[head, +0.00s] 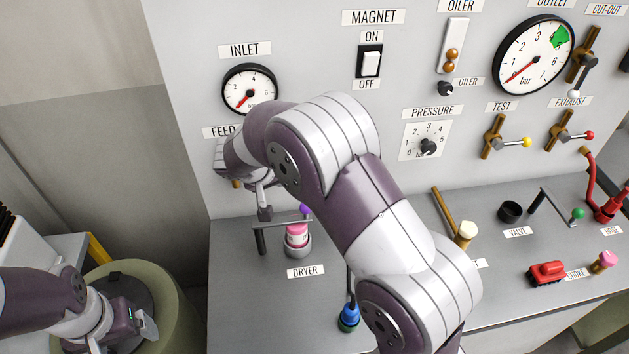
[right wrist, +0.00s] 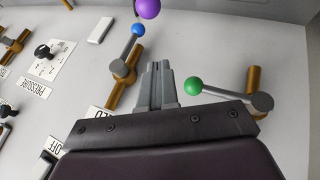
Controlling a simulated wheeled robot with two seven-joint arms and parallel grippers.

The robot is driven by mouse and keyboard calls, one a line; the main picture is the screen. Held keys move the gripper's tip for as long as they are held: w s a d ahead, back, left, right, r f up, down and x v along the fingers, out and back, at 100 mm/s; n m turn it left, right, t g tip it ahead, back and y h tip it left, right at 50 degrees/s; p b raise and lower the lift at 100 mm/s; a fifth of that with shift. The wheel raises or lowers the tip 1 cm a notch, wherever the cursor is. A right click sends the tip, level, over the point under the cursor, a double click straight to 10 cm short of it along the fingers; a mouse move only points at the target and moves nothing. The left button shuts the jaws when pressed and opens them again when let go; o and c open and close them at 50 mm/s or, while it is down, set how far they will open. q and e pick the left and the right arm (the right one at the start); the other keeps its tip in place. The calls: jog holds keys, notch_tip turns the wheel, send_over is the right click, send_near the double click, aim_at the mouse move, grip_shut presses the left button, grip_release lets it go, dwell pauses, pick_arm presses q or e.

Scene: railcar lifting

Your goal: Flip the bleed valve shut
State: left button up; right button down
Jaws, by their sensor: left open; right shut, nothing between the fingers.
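The right wrist view shows a green-knobbed lever (right wrist: 225,92) on a brass valve body (right wrist: 252,85); its knob points left in the picture. A blue-knobbed lever (right wrist: 136,32) on another brass valve stands left of it, by a partly hidden label. No bleed label is readable, so I cannot tell for certain which is the bleed valve. My right gripper (right wrist: 160,75) is shut and empty, between the two levers, close to the green knob. In the head view it is low on the panel (head: 264,207), and my arm hides the valves there. My left gripper (head: 148,325) is open and empty at bottom left.
A pink-topped dryer (head: 297,236) and a purple knob (head: 305,208) are close to my right gripper. A blue-topped item (head: 349,314) stands beside my forearm. Test (head: 505,140) and exhaust (head: 572,135) levers are farther right. A greenish drum (head: 180,310) is near my left gripper.

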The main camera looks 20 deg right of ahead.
jog(key=w+d+f+p, duration=0.3)
jog(key=d+f+p, duration=0.3)
jog(key=d+f, duration=0.2)
jog(key=shift+d, duration=0.6)
jog(key=shift+a, duration=0.1)
